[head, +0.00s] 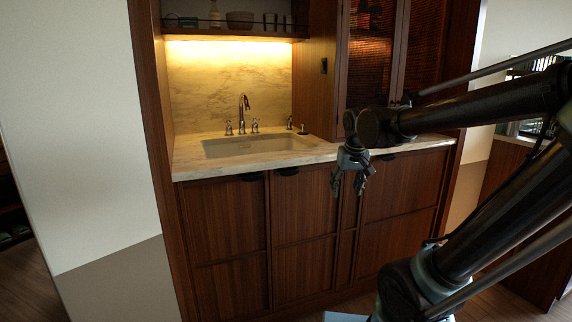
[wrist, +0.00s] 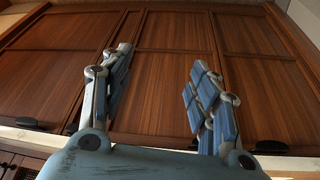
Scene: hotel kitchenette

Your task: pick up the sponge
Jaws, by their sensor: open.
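I cannot make out a sponge in either view. My gripper (head: 348,188) hangs in front of the lower cabinets, just below the counter's front edge in the head view.
A marble counter (head: 190,163) holds a recessed sink (head: 258,146) with a tall faucet (head: 243,112) behind it. Dark wooden cabinets (head: 226,222) stand below. A shelf (head: 228,35) above holds a bowl (head: 239,20) and small items. The counter left of the sink looks clear.

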